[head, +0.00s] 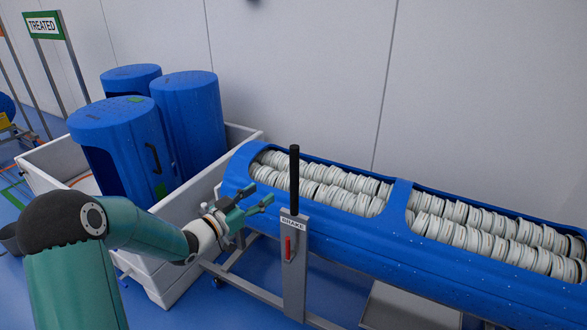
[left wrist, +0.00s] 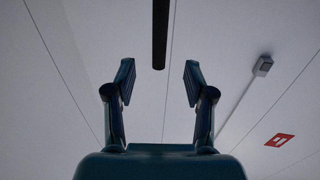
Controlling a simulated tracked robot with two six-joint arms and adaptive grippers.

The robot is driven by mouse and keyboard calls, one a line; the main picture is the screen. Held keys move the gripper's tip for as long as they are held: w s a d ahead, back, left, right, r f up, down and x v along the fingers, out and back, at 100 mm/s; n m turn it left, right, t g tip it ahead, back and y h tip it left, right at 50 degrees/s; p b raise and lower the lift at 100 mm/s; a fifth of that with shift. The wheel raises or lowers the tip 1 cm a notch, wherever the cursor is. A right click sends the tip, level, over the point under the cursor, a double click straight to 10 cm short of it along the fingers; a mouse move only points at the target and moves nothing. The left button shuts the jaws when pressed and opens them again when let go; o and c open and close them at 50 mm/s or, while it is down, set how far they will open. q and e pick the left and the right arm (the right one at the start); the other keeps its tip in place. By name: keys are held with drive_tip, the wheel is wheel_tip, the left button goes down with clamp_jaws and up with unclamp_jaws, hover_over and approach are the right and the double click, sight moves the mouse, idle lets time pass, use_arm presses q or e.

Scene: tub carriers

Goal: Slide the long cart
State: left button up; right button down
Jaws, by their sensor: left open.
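The long cart is a low grey frame (head: 293,275) bearing a long blue tub (head: 350,232) filled with rows of white ring-like pieces. A black upright handle (head: 294,180) rises from a grey post marked BRAKE, which has a red lever (head: 288,248). My left gripper (head: 268,199) is open beside the handle, just left of it in the head view, with no contact visible. In the left wrist view the black handle (left wrist: 160,35) shows beyond and between the open fingertips (left wrist: 158,82). My right gripper is in neither view.
A white bin (head: 190,207) at the left holds 3 blue drums (head: 120,145). A green TREATED sign (head: 43,25) stands behind it. A pale wall (head: 300,75) runs behind the cart. Blue floor (head: 255,262) shows under the frame.

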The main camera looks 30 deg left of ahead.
sight(291, 172)
use_arm(q)
drive_tip(key=w+p, duration=0.1)
drive_tip(key=w, duration=0.3)
drive_tip(key=w+d+p, duration=0.1)
drive_tip(key=w, duration=0.4)
drive_tip(key=w+d+p, duration=0.1)
drive_tip(key=w, duration=0.4)
drive_tip(key=shift+w, duration=0.25)
clamp_jaws()
